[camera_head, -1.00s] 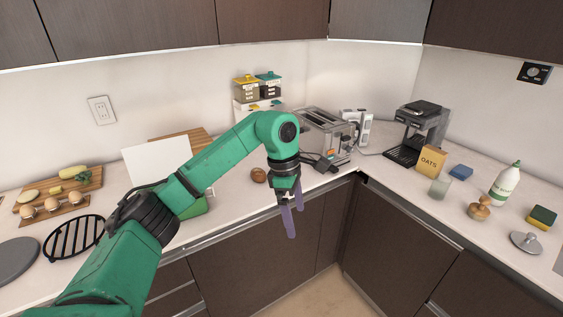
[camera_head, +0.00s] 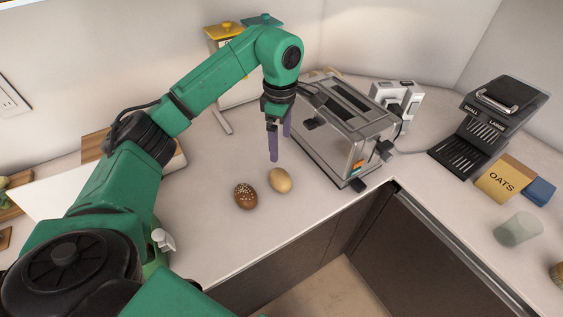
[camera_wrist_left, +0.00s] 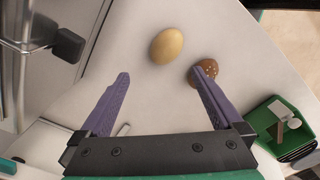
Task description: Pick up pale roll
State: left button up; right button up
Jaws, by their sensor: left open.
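The pale roll (camera_head: 280,180) lies on the white counter, just right of a brown seeded roll (camera_head: 245,196). My left gripper (camera_head: 279,150) points down above the counter, behind the pale roll, with its purple fingers apart and nothing between them. In the left wrist view the pale roll (camera_wrist_left: 166,46) lies beyond the fingertips (camera_wrist_left: 160,75), roughly between their lines. The brown roll (camera_wrist_left: 204,72) is there partly hidden by the right-hand finger. My right gripper is not in view.
A metal toaster (camera_head: 345,130) stands close right of the rolls. An oats box (camera_head: 504,180), a glass (camera_head: 517,229) and a coffee machine (camera_head: 487,122) are farther right. The counter's front edge runs just before the rolls. A green object (camera_wrist_left: 283,128) shows in the left wrist view.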

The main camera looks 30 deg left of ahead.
pick_arm(q)
jog(key=p, duration=0.2)
send_over(280, 174)
jog(key=s, duration=0.1)
jog(key=f, duration=0.4)
jog(key=shift+s+d+f, duration=0.15)
jog(key=shift+d+f, duration=0.2)
jog(key=shift+f, duration=0.05)
jog(key=f+p, duration=0.1)
jog(key=w+f+p, duration=0.1)
jog(key=f, duration=0.1)
jog(key=f+p, duration=0.1)
jog(key=shift+w+a+f, duration=0.2)
jog(key=shift+a, duration=0.2)
notch_tip(280, 174, down, 3)
jog(key=shift+d+r+p, duration=0.15)
jog(key=shift+r+p, duration=0.05)
jog(key=shift+p, duration=0.1)
jog(key=shift+s, duration=0.15)
jog(key=shift+f, duration=0.1)
jog(key=c, duration=1.1)
jog(key=shift+c, duration=0.2)
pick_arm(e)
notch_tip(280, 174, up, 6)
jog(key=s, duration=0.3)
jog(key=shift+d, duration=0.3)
